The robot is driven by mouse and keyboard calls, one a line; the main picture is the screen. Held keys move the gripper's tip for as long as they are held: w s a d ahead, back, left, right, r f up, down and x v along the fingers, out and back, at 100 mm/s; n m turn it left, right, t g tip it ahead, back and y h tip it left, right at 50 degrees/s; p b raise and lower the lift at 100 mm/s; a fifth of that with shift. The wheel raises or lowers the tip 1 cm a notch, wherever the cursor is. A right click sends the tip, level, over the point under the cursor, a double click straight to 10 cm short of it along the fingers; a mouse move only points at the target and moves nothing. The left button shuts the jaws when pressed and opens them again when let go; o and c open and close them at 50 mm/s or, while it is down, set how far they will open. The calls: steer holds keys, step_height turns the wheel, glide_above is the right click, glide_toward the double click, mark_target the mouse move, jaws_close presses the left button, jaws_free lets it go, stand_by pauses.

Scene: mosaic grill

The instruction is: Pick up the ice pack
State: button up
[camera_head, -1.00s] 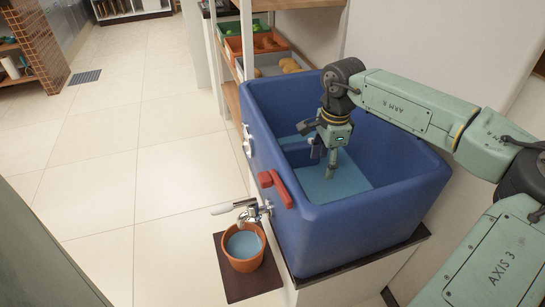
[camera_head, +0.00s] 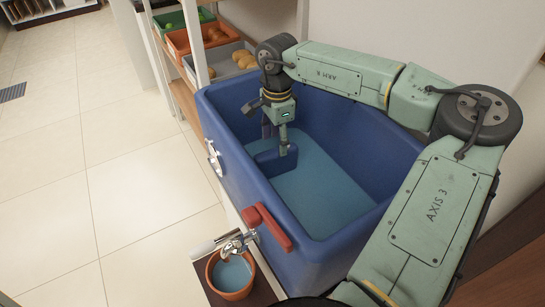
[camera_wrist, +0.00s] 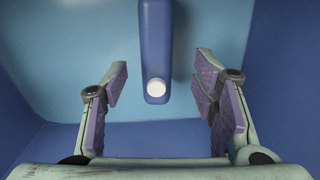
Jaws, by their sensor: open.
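The ice pack (camera_wrist: 155,45) is a narrow blue block with a round white cap, inside the blue cooler (camera_head: 335,255). In the wrist view it runs from the top edge to between my fingers. In the head view, the ice pack (camera_head: 270,165) is a darker blue shape low in the cooler, just under the fingers, partly hidden by them.
The cooler walls stand around my gripper, and light blue water (camera_head: 325,195) covers its floor. A red-handled tap (camera_head: 268,228) is on the front wall above an orange bucket (camera_head: 231,275). Shelf bins of produce (camera_head: 200,38) stand behind the cooler. Open tiled floor lies left.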

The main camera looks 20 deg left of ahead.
mark_target(276, 165)
steer(key=f, duration=0.3)
steer(key=f+p, duration=0.1)
steer(key=f, duration=0.6)
steer(key=shift+s, duration=0.25)
jaws_close()
steer(key=shift+r, duration=0.1)
